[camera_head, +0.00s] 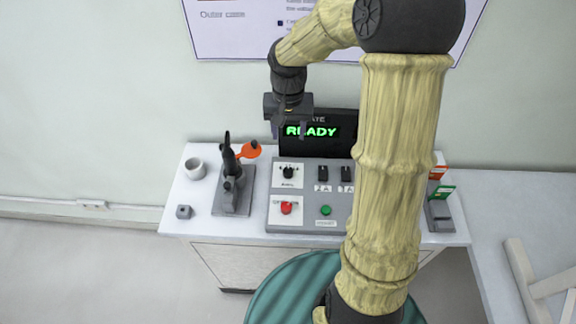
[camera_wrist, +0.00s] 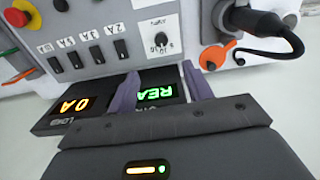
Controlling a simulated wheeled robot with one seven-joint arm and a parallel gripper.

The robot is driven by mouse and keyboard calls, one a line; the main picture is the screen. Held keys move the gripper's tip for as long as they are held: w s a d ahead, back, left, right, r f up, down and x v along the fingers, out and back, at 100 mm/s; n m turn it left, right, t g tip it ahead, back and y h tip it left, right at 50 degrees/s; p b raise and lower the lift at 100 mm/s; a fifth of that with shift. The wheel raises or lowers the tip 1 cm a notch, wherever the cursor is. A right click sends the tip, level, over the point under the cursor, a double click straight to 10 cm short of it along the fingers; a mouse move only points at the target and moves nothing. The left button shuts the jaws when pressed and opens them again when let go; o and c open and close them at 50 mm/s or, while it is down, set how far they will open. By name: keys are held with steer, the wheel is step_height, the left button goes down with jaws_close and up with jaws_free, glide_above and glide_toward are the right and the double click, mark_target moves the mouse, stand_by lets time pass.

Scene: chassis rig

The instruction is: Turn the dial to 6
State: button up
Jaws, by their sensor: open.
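The dial is a black knob (camera_head: 288,172) on a white label at the upper left of the grey control panel (camera_head: 306,193). In the wrist view the dial (camera_wrist: 162,41) shows upside down, near the top middle, with marks around it too small to read; its setting cannot be told. My gripper (camera_head: 289,132) is open and empty, above and behind the dial, in front of the dark display. In the wrist view its two purple fingers (camera_wrist: 160,72) stand apart, with the display between and beyond them, not touching the dial.
The display (camera_head: 312,131) reads READY in green; another readout (camera_wrist: 90,106) shows 0A in orange. Black switches (camera_head: 322,173) sit right of the dial, with red (camera_head: 286,208) and green (camera_head: 326,210) buttons below. A black device with an orange disc (camera_head: 249,150) stands left.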

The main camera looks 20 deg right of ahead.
mark_target(288, 170)
steer(key=shift+w+r, duration=0.15)
steer(key=shift+w, duration=0.4)
step_height(288, 170, down, 18)
steer(key=shift+r, duration=0.25)
steer(key=shift+d, duration=0.1)
steer(key=shift+s, duration=0.1)
steer(key=c, duration=1)
